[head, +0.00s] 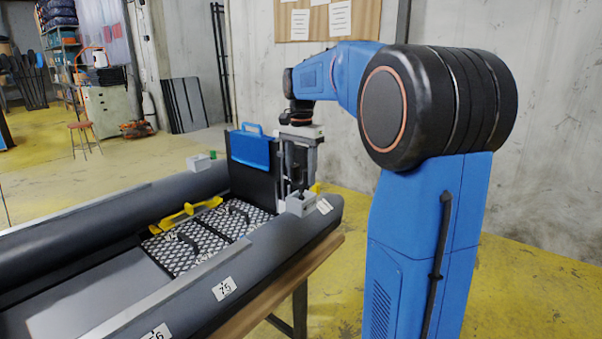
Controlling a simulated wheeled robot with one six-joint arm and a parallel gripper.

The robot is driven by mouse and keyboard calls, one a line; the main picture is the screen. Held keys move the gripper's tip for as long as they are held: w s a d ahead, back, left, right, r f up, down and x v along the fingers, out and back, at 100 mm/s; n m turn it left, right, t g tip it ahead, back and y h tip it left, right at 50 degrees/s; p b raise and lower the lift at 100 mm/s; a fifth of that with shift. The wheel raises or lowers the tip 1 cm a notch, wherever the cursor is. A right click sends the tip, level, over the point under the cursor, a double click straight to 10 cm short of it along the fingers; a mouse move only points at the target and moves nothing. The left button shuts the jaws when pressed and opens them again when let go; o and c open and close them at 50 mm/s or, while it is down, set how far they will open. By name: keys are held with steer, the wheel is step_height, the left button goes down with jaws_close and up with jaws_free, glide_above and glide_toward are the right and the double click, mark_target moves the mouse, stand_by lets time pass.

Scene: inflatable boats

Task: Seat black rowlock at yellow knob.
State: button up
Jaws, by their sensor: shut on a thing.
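My gripper (300,180) points down over the near side tube of the grey inflatable boat (250,262), at the tube's far end. It is shut on a slim dark piece, which I take to be the black rowlock; the fingers hide most of it. A light grey block (296,208) sits on the tube right below the fingertips. The yellow knob (316,188) shows just right of the fingers, partly hidden by them. I cannot tell whether the rowlock touches the block or has entered it.
Across the boat, a similar grey block (199,162) has a green knob (213,154). A black board with a blue case (252,149) stands close left of my gripper. Yellow parts (185,214) and black curved straps (188,243) lie by the mesh panel. A wooden bench edge (275,285) runs below.

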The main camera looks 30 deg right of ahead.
mark_target(301, 183)
steer(key=shift+f, duration=1.4)
stand_by(0.4)
steer(key=o, duration=1.2)
steer(key=shift+c, duration=0.2)
step_height(301, 183, up, 17)
steer(key=shift+r, duration=0.2)
steer(key=shift+s, duration=0.1)
